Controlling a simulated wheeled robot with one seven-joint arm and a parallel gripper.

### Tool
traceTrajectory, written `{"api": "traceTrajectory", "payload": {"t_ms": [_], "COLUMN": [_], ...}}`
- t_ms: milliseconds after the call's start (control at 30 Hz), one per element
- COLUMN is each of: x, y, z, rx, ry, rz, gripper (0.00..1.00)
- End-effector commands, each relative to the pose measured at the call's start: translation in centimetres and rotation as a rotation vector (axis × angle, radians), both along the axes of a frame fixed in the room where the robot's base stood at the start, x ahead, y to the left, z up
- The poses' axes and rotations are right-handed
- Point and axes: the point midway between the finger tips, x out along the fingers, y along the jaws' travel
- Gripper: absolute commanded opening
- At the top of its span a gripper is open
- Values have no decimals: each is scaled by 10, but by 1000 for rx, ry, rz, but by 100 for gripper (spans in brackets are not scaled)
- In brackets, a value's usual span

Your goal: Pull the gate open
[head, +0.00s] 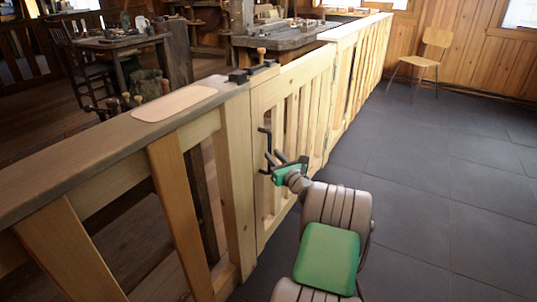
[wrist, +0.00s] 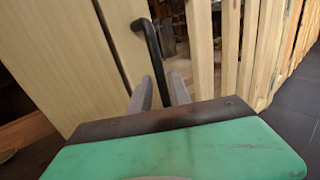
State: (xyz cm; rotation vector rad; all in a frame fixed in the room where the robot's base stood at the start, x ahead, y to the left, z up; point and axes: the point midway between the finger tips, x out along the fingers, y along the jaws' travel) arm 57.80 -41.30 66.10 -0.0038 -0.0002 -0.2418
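The gate (head: 291,97) is a light wooden slatted panel in line with the fence, and it looks closed. Its black bar handle (head: 263,140) stands on the left edge beside the post. My gripper (head: 283,160) is at the handle's lower part, with its fingers apart. In the wrist view, the handle (wrist: 151,42) runs down between the two grey fingers of my gripper (wrist: 160,88). Narrow gaps seem to show on both sides, so the fingers are around it but do not look closed on it. The handle's lower end is partly hidden by my gripper.
A fence with a dark top rail (head: 70,160) runs along the left, with a pale board on it. The grey tiled floor (head: 440,190) at right is clear up to a chair (head: 424,60).

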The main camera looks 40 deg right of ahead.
Motion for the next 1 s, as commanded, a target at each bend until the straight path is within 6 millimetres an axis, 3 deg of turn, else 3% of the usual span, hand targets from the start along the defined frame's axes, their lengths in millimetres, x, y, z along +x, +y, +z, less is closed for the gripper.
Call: {"api": "traceTrajectory", "payload": {"t_ms": [100,233,467,767,1000], "x": [21,32,33,32,32], "y": [-4,-8,-11,-11,-11], "z": [-4,-2,0,0,0], "rx": [-1,0,1,0,0], "ry": [0,0,0,1,1], "rz": [2,-1,-5,-5,-5], "gripper": [23,23,23,0,0]}}
